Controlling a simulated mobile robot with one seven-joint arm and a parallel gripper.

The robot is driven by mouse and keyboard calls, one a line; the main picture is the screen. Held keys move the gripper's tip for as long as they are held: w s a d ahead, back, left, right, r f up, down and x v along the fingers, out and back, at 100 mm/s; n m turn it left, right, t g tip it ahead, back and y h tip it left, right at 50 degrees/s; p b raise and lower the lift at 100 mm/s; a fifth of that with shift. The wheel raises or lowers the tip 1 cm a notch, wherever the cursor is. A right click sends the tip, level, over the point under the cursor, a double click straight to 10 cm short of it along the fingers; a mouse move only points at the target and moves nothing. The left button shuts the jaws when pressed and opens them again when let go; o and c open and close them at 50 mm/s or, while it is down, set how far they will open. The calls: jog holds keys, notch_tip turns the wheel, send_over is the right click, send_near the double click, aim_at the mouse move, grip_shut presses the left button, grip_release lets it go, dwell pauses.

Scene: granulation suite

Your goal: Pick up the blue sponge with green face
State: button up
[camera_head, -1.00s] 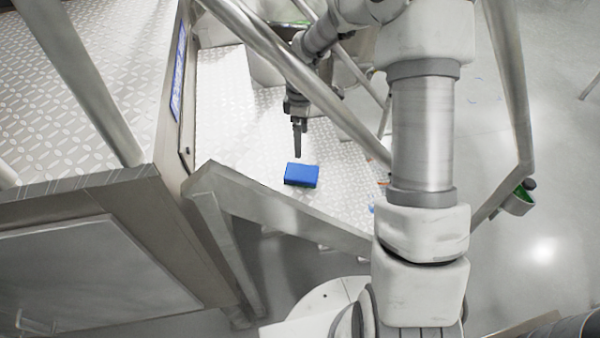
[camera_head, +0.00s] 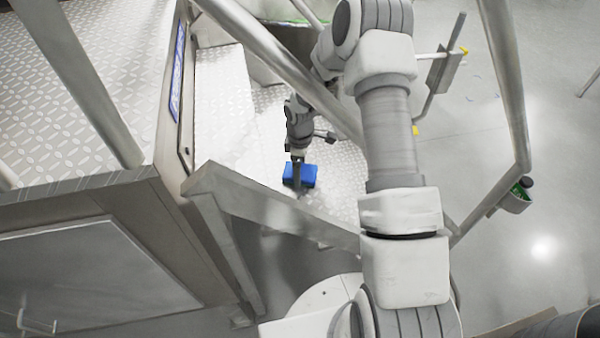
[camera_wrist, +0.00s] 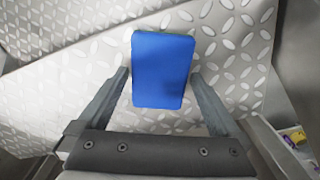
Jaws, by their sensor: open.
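The blue sponge (camera_head: 309,175) lies on a metal tread-plate step (camera_head: 262,150). In the wrist view my gripper (camera_wrist: 160,82) is open, with one finger on each side of the sponge. I cannot tell how far the fingertips are above the step.
A metal handrail (camera_head: 265,45) runs diagonally close to my arm. A grey stair side beam (camera_head: 275,212) borders the step in front. A platform (camera_head: 85,110) stands at the left. A small green-lined holder (camera_head: 516,198) hangs on the right rail.

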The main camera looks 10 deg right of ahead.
jog(key=shift+f, duration=0.25)
jog(key=c, duration=1.2)
jog(key=shift+r, duration=0.8)
notch_tip(320, 180, up, 3)
jog(key=shift+f, duration=0.1)
jog(key=s+d+r, duration=0.2)
jog(key=d, duration=0.1)
jog(key=s+d+r, duration=0.2)
jog(key=d, duration=0.1)
jog(key=s+d+r, duration=0.2)
jog(key=d, duration=0.2)
jog(key=shift+r+b, duration=0.3)
jog(key=shift+r, duration=0.05)
jog(key=o, duration=0.8)
jog(key=c, duration=0.5)
